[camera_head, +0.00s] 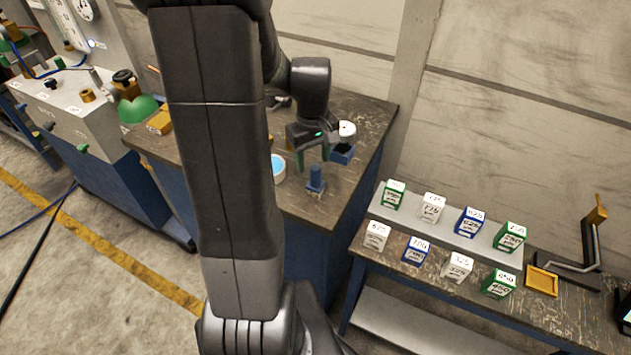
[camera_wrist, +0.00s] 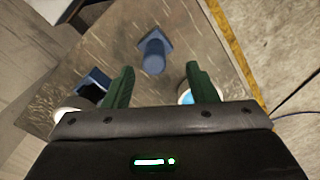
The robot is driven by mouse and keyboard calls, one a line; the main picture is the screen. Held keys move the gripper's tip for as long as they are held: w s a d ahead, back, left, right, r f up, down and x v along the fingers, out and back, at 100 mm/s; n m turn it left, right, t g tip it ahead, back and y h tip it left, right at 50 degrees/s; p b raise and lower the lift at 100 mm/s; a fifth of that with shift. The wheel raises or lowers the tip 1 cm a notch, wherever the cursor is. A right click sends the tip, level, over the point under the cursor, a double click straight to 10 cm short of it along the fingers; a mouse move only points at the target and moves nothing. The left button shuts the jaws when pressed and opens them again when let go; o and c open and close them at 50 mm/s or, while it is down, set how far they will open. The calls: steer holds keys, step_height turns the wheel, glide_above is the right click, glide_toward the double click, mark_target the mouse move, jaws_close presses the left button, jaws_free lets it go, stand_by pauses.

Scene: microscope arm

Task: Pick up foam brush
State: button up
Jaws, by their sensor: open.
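A blue piece with a round upright handle on a flat square base, which looks like the foam brush (camera_head: 315,183), stands on the worn dark table near its front edge. It also shows in the wrist view (camera_wrist: 153,57), ahead of the fingertips and roughly centred between them. My gripper (camera_head: 313,160) has two green fingers, spread apart with nothing between them. It hangs above the table, a little behind the blue piece in the head view. The fingers show in the wrist view (camera_wrist: 160,70), apart from the blue piece.
A dark blue open box (camera_head: 342,154) and a white round item (camera_head: 347,129) are right of my gripper. A white dish with light blue inside (camera_head: 279,168) is to the left. A lower bench at right holds several numbered boxes (camera_head: 458,267).

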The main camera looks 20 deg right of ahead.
mark_target(316, 167)
steer(key=shift+w+d+f+p, duration=0.1)
steer(key=shift+d+f+p, duration=0.15)
steer(key=shift+f, duration=1.1)
steer(key=shift+d+f+p, duration=0.1)
steer(key=shift+f+p, duration=0.15)
steer(key=shift+f, duration=1.05)
steer(key=c, duration=1.1)
steer(key=shift+o, duration=0.2)
steer(key=shift+r, duration=0.15)
step_height(316, 167, up, 10)
steer(key=shift+f+b, duration=0.1)
steer(key=shift+b, duration=0.35)
